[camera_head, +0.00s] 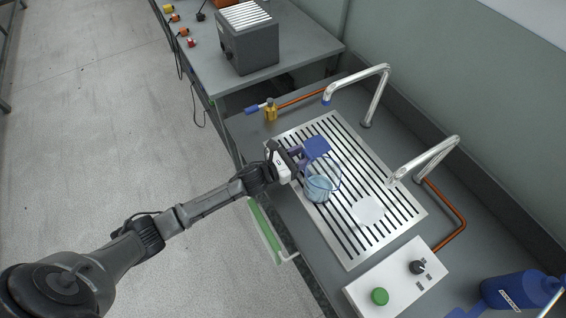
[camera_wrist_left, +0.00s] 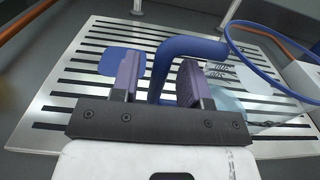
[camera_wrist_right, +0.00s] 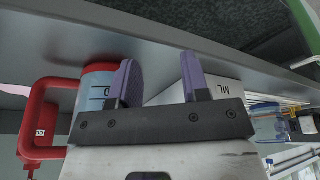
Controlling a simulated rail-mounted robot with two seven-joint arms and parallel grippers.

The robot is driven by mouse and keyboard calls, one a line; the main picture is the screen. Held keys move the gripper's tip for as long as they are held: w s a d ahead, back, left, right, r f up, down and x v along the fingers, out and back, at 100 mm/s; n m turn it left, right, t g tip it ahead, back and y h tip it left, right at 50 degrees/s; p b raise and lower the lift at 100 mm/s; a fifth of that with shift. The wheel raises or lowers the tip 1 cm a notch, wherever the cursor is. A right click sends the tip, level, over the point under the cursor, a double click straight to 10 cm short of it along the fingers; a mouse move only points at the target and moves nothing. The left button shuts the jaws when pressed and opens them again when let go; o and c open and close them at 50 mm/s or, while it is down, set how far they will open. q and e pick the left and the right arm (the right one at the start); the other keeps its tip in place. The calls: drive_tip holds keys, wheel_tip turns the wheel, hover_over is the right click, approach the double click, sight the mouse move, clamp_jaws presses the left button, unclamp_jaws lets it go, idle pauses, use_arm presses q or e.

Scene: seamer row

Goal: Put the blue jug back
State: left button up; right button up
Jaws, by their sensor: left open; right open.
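The blue jug (camera_head: 318,189) is a clear vessel with a blue rim and handle, standing on the slotted drain grate (camera_head: 352,262) with pale liquid inside. In the left wrist view its thick blue handle (camera_wrist_left: 187,46) runs down between the purple fingers of my left gripper (camera_wrist_left: 158,84). The gripper is open, with gaps beside the handle. In the head view the left gripper (camera_head: 292,158) is at the jug's upper left. A blue square (camera_head: 316,147) and a white square (camera_head: 367,210) lie on the grate. My right gripper (camera_wrist_right: 156,82) is open and empty, outside the head view.
Two curved taps (camera_head: 376,90) (camera_head: 432,158) stand behind the grate. A white control box (camera_head: 398,282) and a blue bottle (camera_head: 518,290) are at lower right.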

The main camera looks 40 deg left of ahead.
use_arm(q)
drive_tip(key=v, duration=1.1)
drive_tip(key=shift+s, duration=0.15)
drive_tip(key=shift+s+d+f+n+y, duration=0.15)
drive_tip(key=shift+n+y, duration=0.35)
drive_tip(key=shift+n, duration=0.6)
drive_tip(key=s+f+n+g+y, duration=0.1)
drive_tip(key=s+n+y, duration=0.1)
drive_tip(key=n, duration=0.5)
drive_tip(key=s+d+f+n+g+y, duration=0.1)
drive_tip(key=s+n+g+y, duration=0.1)
drive_tip(key=s+n, duration=0.2)
drive_tip(key=s+d+f+n+g+y, duration=0.1)
drive_tip(key=s+n+y, duration=0.1)
drive_tip(key=n, duration=0.8)
drive_tip(key=shift+s+d+f+g+y, duration=0.2)
drive_tip(key=shift+s+f+g+y, duration=0.2)
drive_tip(key=shift+s, duration=0.25)
drive_tip(key=s+d+n+g, duration=0.4)
drive_tip(key=s+n+g, duration=0.4)
drive_tip(key=s+n, duration=0.7)
drive_tip(key=shift+s+n, duration=0.4)
